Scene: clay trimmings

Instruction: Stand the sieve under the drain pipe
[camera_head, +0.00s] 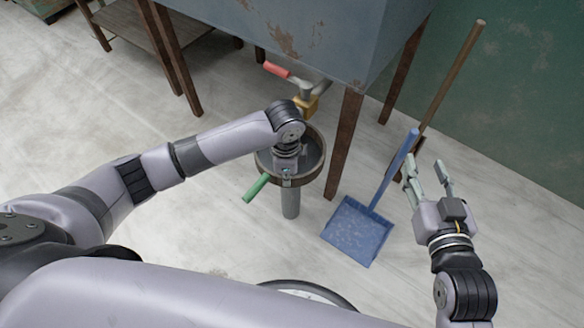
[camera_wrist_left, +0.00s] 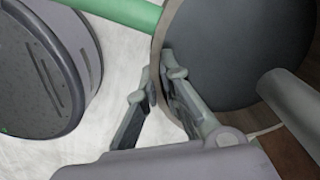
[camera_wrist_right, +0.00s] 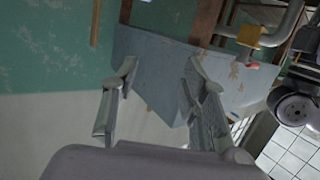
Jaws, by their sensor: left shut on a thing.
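The sieve (camera_head: 314,157) is round, with a brown rim, dark grey inside and a green handle (camera_head: 256,187) toward the lower left. My left gripper (camera_head: 286,170) is shut on the near part of its rim; the left wrist view shows the fingers on both sides of the rim of the sieve (camera_wrist_left: 235,45). The sieve is below the drain pipe's brass fitting (camera_head: 306,106) and red lever (camera_head: 276,70), over a grey upright cylinder (camera_head: 291,204). My arm hides part of the sieve. My right gripper (camera_head: 427,178) is open and empty at the right.
A grey-blue tank (camera_head: 300,35) on brown legs (camera_head: 346,140) stands behind. A blue dustpan (camera_head: 357,231) lies right of the sieve, and a wooden-handled tool (camera_head: 452,80) leans by the green wall. The floor at left is mostly clear.

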